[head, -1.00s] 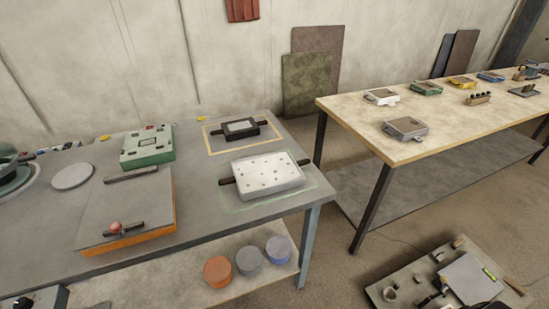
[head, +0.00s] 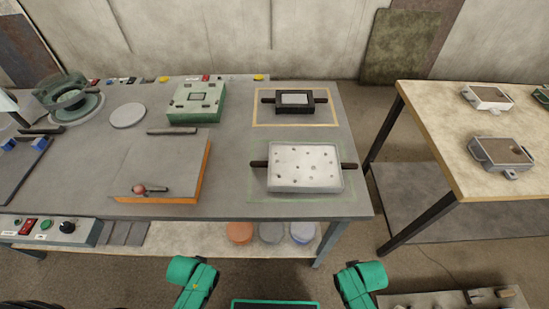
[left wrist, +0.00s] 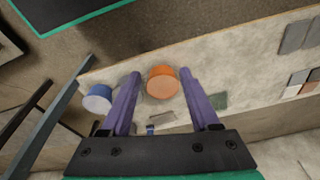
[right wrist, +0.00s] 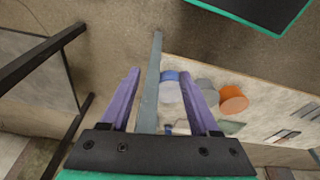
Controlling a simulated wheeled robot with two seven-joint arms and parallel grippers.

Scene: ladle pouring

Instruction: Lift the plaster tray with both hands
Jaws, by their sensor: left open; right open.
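The plaster tray (head: 305,181) is a white slab with several small dark holes. It lies flat on the near right part of the grey table, inside a faint green outline. One dark handle sticks out at its left (head: 259,164) and one at its right (head: 348,166). The tray shows in neither wrist view. My left gripper (left wrist: 160,75) is open and empty, facing the lower shelf. My right gripper (right wrist: 158,74) is open and empty, facing the table leg and shelf. In the head view both green arms are at the bottom, apart from the tray.
A dark framed block (head: 294,107) sits behind the tray in a yellow outline. A green box (head: 196,103) and an orange-edged board (head: 160,165) lie to the left. Orange, grey and blue tubs (head: 239,232) stand on the lower shelf. A second table (head: 440,120) is at right.

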